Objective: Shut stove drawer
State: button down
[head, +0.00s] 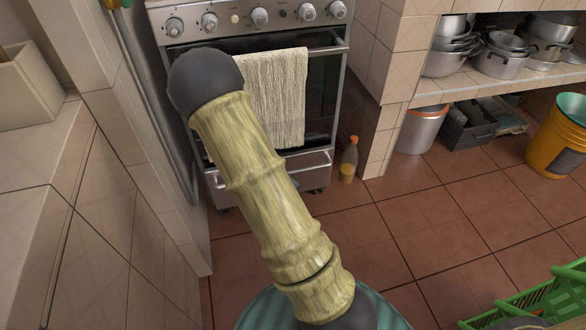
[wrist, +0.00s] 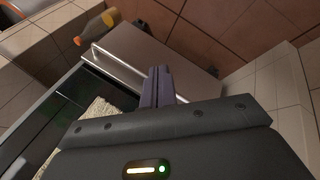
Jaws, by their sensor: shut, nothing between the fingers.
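The stove (head: 240,20) stands against the far wall, its oven door hung with a cream towel (head: 275,95). Its drawer (head: 318,177) is at the bottom, partly hidden by my arm. In the wrist view the grey drawer front (wrist: 150,50) with its bar handle (wrist: 112,65) lies beyond the dark oven door (wrist: 45,125). I cannot tell how far the drawer stands out. My gripper (wrist: 160,75) is shut and empty, its fingertips overlapping the drawer front near the handle's end. Whether they touch it is unclear. My gripper is hidden behind my arm in the head view.
A bottle (head: 349,160) stands on the floor close to the drawer's right side; it also shows in the wrist view (wrist: 95,28). Tiled walls (head: 140,120) flank the stove. A green crate (head: 540,300) is at the lower right. The tiled floor between is clear.

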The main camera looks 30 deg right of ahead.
aim_at(291, 158)
jog(key=d+f+n+t+h+b, duration=0.55)
jog(key=d+f+n, duration=0.25)
jog(key=d+n, duration=0.5)
jog(key=w+a+n+t+y, duration=0.1)
jog(key=n+t, duration=0.1)
jog(key=n, duration=0.3)
jog(key=w+a+n+t+y+b, duration=0.1)
jog(key=a+n+t+y, duration=0.1)
jog(key=n, duration=0.3)
jog(key=w+a+n+t+y+b, duration=0.1)
jog(key=n+t+y, duration=0.1)
jog(key=n, duration=0.3)
jog(key=shift+w+a+n+t, duration=0.25)
jog(key=shift+n+t, duration=0.05)
jog(key=shift+t, duration=0.55)
jog(key=shift+w+b, duration=0.1)
jog(key=shift+b, duration=0.2)
jog(key=b+x, duration=0.2)
jog(key=x, duration=0.2)
jog(key=b+x, duration=0.3)
jog(key=x, duration=0.2)
jog(key=b+x, duration=0.2)
jog(key=x, duration=0.2)
jog(key=shift+w+f, duration=0.25)
jog(key=shift+w, duration=0.05)
jog(key=shift+w+d+r, duration=0.1)
jog(key=shift+w+r, duration=0.05)
